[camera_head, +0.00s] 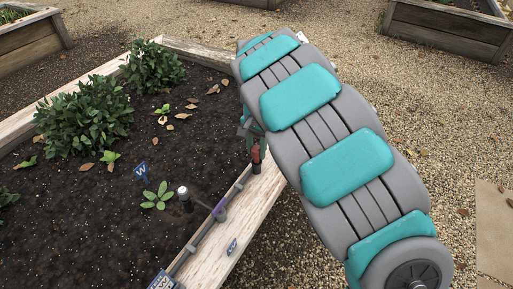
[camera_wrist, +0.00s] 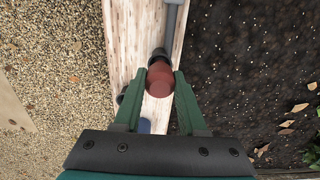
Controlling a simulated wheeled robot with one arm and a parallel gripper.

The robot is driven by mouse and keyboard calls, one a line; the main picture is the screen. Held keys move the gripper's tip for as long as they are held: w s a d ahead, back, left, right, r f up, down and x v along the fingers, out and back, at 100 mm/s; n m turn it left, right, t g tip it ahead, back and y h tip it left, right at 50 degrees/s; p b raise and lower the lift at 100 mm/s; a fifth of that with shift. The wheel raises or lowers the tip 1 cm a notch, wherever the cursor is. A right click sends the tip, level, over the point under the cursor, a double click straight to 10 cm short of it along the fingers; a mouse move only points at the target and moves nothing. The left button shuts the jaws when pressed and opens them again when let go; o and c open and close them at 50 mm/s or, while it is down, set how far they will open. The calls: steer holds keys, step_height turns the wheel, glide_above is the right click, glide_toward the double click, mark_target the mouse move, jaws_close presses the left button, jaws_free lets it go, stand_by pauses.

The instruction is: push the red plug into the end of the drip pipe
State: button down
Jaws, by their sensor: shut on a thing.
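The red plug (camera_wrist: 160,80) is between the green fingers of my gripper (camera_wrist: 159,88) in the wrist view. The fingers are shut on it. A dark round piece (camera_wrist: 158,54) sits at the far side of the plug, where the grey drip pipe (camera_wrist: 172,18) ends; I cannot tell whether the plug is in the pipe or only against it. In the head view the red plug (camera_head: 256,154) shows above the wooden rim, and the drip pipe (camera_head: 205,232) runs along that rim. My arm hides most of my gripper there.
A white-capped post (camera_head: 184,193), a blue W sign (camera_head: 141,172) and leafy plants (camera_head: 85,117) stand in the soil. Gravel (camera_head: 460,120) lies open outside the bed.

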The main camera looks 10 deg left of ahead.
steer(key=shift+f+b, duration=0.3)
steer(key=shift+f, duration=0.65)
jaws_free()
stand_by(0.6)
steer(key=shift+r, duration=0.1)
steer(key=shift+r+p, duration=1)
steer(key=shift+r, duration=2.45)
